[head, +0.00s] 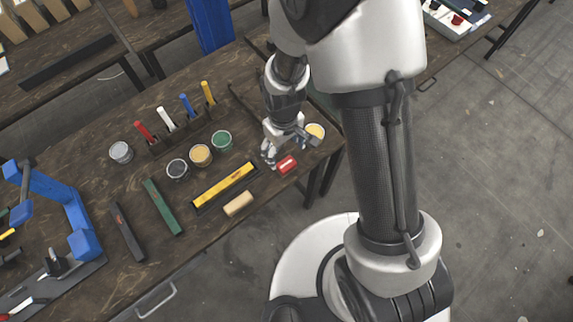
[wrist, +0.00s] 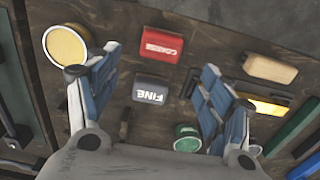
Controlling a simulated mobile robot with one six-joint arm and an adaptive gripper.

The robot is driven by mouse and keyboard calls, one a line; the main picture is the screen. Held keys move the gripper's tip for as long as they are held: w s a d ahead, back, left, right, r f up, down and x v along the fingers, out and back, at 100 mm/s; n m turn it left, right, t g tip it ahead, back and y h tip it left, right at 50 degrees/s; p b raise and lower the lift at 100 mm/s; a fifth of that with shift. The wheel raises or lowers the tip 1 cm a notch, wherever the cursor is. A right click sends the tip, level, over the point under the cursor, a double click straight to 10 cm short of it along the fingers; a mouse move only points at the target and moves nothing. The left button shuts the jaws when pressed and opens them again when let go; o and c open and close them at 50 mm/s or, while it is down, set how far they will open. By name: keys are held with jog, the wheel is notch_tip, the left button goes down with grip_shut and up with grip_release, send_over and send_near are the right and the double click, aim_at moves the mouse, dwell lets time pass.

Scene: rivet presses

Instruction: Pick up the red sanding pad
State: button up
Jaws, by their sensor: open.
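The red sanding pad (head: 287,165) lies flat near the front right edge of the dark wooden bench. In the wrist view the red pad (wrist: 162,47) shows the word COARSE and lies beyond my fingertips, between their lines. My gripper (head: 290,150) is open and empty above the bench, just behind the red pad. In the wrist view my gripper (wrist: 143,76) has a finger on each side of a grey pad (wrist: 151,91) marked FINE, which lies below the gap. The grey pad is hidden by my gripper in the head view.
A yellow tin (head: 315,131) stands close right of my gripper, at the bench edge. A green tin (head: 222,140), a yellow level (head: 225,186) and a tan block (head: 238,204) are to the left. Upright markers stand in a dark rack behind. Bare wood surrounds the red pad.

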aim_at(285, 162)
notch_tip(285, 162, down, 3)
jog(key=shift+r, duration=0.1)
notch_tip(285, 162, down, 5)
jog(key=b, duration=0.2)
jog(key=shift+s+d+b, duration=0.15)
jog(key=shift+b, duration=0.2)
jog(key=shift+c, duration=0.5)
jog(key=c, duration=1.1)
